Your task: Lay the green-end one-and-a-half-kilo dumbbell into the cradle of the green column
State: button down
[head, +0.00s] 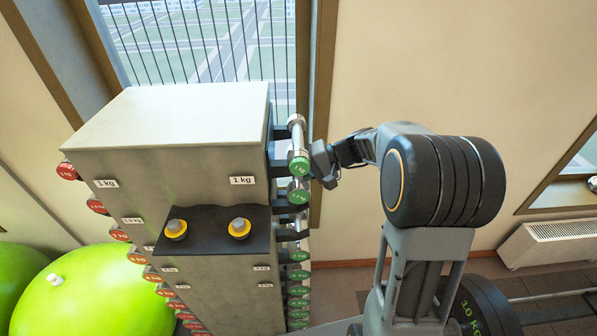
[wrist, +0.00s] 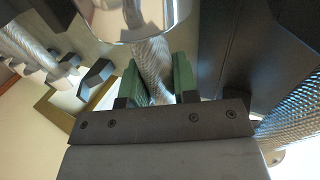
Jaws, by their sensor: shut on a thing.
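My gripper (head: 314,160) is at the right side of the rack, its jaws shut on the knurled chrome handle of a green-end dumbbell (head: 300,166). This is the uppermost green disc, with its chrome far end behind it; its number is too small to read surely. In the wrist view the green finger pads (wrist: 158,82) clasp the handle (wrist: 150,60). The green column (head: 299,275) runs down the rack's right side. A gap without a green disc shows at a dark cradle arm (head: 284,235), below the second disc (head: 298,195). Whether the held dumbbell touches a cradle is unclear.
Neighbouring knurled bars lie left (wrist: 30,48) and right (wrist: 290,118) in the wrist view, with black parts close by. A dark shelf (head: 208,248) with two yellow-ringed knobs juts from the rack front. Red-end dumbbells (head: 67,171) line the left side.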

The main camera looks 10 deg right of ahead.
jog(key=shift+f+b, duration=0.9)
jog(key=shift+b, duration=0.1)
dwell(0.5)
jog(key=c, duration=0.8)
grip_release()
jog(key=shift+f, duration=0.2)
jog(key=b+v, duration=0.1)
jog(key=v, duration=1.3)
jog(key=shift+r+b, duration=0.2)
jog(key=shift+b, duration=0.2)
jog(key=shift+a, duration=0.1)
jog(key=s+f+m+g+h, duration=0.1)
jog(key=s+f+m+h, duration=0.2)
jog(key=s+f+h, duration=0.45)
jog(key=s+a+f+n+t+h, duration=0.1)
jog(key=s+a+n+t+h, duration=0.1)
jog(key=s+a+n+h, duration=0.3)
jog(key=shift+s+a+f+t, duration=0.3)
jog(key=shift+s+a+t, duration=0.1)
jog(key=shift+s+a, duration=0.8)
